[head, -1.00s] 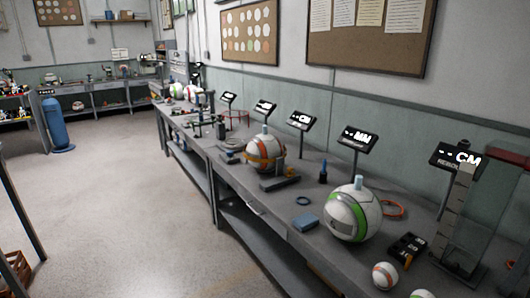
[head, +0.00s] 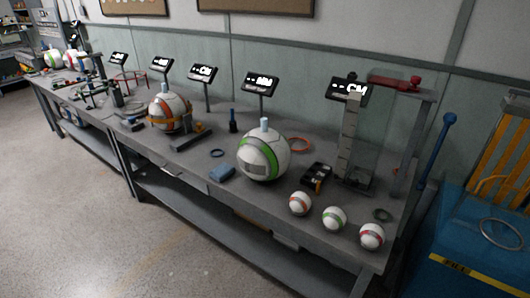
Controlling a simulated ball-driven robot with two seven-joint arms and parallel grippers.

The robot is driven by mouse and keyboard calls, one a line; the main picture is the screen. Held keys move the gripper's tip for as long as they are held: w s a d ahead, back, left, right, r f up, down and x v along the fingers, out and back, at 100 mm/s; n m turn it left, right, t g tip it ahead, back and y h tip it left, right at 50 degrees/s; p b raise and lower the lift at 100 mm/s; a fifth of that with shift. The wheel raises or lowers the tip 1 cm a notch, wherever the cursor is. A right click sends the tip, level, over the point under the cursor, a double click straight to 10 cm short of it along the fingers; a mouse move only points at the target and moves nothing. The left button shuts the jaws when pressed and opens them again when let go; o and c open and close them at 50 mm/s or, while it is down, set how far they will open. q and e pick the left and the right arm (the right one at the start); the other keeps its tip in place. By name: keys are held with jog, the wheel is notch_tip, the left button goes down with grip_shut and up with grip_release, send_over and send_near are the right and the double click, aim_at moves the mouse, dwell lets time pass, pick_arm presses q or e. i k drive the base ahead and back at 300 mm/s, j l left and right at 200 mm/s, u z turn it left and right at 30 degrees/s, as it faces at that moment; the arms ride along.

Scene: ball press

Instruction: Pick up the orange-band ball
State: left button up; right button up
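A small white ball with an orange band (head: 300,203) rests on the grey workbench (head: 205,190) near its front right part. A small green-band ball (head: 334,218) and a small red-band ball (head: 371,236) lie to its right in a slanting row, apart from each other. A large white ball with orange bands (head: 169,112) sits farther left on the bench, by a dark clamp-like device. A large green-band ball (head: 263,158) stands between the two orange-band balls. Neither of my grippers is in view.
A black tray (head: 317,178) and a tall ruler stand (head: 351,140) are behind the small balls. A blue block (head: 222,173) lies by the large green ball. A blue bin (head: 480,245) stands right of the bench. The floor in front is clear.

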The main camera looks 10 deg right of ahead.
aim_at(167, 104)
jog(key=u, duration=0.55)
jog(key=i+j+u, duration=0.15)
jog(key=i+u, duration=0.15)
jog(key=i, duration=0.2)
jog(key=i+u, duration=0.3)
jog(key=i, duration=3.05)
jog(key=i+z, duration=0.35)
jog(key=i+j+z, duration=0.25)
jog(key=i+z, duration=0.15)
jog(key=i+j+z, duration=0.35)
jog(key=i, duration=0.15)
